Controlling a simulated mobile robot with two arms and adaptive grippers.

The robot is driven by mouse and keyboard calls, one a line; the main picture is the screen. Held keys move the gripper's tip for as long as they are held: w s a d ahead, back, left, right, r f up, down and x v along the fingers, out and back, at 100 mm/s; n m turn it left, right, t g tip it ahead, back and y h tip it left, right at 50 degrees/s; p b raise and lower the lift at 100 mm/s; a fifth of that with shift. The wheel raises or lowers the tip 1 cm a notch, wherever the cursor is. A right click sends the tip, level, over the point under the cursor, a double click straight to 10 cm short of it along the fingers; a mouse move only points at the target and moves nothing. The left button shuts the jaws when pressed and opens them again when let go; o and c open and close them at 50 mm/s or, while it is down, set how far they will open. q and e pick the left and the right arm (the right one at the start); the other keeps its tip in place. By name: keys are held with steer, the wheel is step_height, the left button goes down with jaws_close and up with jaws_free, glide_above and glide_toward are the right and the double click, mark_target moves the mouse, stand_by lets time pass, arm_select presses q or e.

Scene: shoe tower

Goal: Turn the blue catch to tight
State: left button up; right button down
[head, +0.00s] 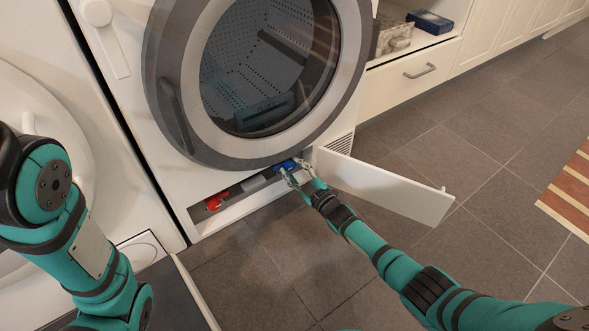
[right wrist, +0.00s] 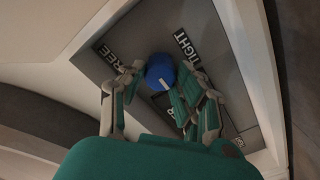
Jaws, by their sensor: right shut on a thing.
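The blue catch (right wrist: 160,72) is a round knob on a grey panel (right wrist: 228,88) in the open lower compartment of the machine. The panel has the labels FREE (right wrist: 112,58) on the left and TIGHT (right wrist: 186,49) on the right in the right wrist view. My right gripper (head: 289,170) is shut on the blue catch, which also shows in the head view (head: 284,166). My left arm shows at the left of the head view, but its gripper is out of the picture.
A red knob (head: 215,201) sits at the left end of the compartment. The white flap (head: 385,187) stands open to the right, close to my right arm. The round machine door (head: 180,100) is above.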

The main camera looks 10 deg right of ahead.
stand_by(0.4)
steer(key=c, duration=0.9)
jaws_free()
steer(key=shift+c, duration=0.2)
steer(key=shift+s, duration=0.1)
steer(key=v, duration=1.2)
